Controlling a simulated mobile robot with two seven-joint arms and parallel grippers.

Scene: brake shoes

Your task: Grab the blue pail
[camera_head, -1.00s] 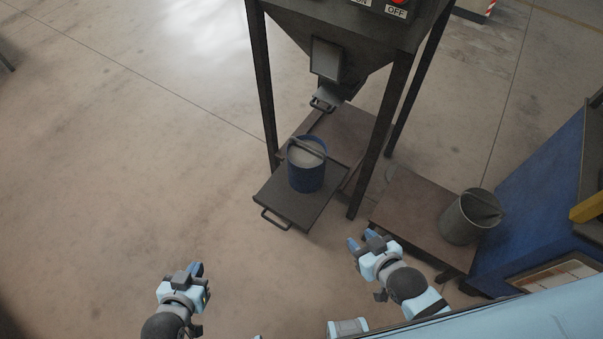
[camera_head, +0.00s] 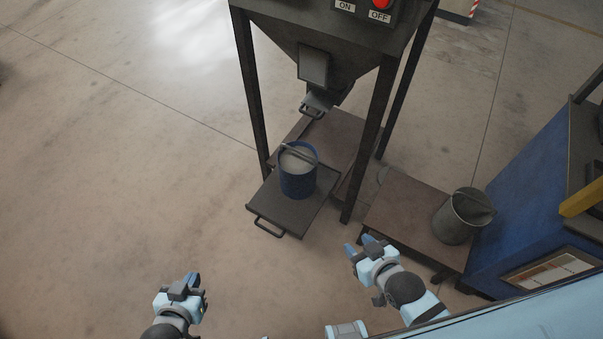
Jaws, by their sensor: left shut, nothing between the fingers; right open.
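The blue pail (camera_head: 298,181) stands upright on a dark pull-out tray (camera_head: 275,211) under the hopper. It holds a pale grey fill, and its handle lies across the top. My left gripper (camera_head: 192,281) is at the bottom left, shut and empty, well below and left of the pail in the picture. My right gripper (camera_head: 360,246) is open and empty, below and right of the pail and apart from it.
The dark hopper machine (camera_head: 318,45) stands on legs around the tray, with ON and OFF buttons. A grey metal bucket (camera_head: 463,217) stands on a low brown platform (camera_head: 402,212) at right, beside a blue cabinet (camera_head: 527,205). The floor at left is clear.

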